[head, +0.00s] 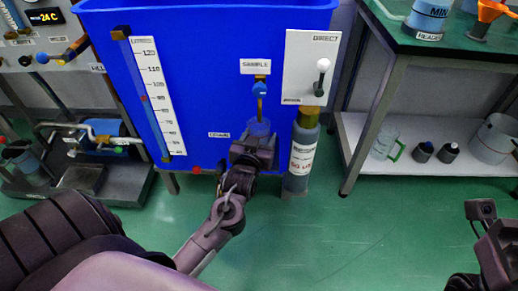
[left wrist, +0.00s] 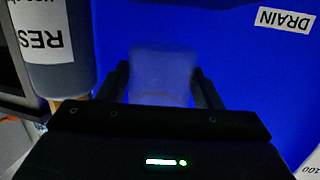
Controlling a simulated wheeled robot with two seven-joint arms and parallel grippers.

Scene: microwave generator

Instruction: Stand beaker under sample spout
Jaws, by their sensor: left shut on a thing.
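A clear, faintly blue beaker (head: 259,127) is in front of the blue tank, just below the sample spout (head: 260,89) in the head view. My left gripper (head: 254,145) is shut on it. In the left wrist view the beaker (left wrist: 162,75) sits between the two dark fingers (left wrist: 162,88), see-through against the blue wall. The gripper hides its lower part in the head view. I cannot tell how exactly its mouth lines up with the spout. My right arm shows at the lower right edge of the head view; its fingers are not clear.
The blue tank (head: 205,60) carries a level scale (head: 158,95) and a DRAIN label (left wrist: 285,19). A grey labelled bottle (head: 302,157) stands close right of my left gripper. A shelf (head: 355,130) at right holds a glass jug (head: 385,143).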

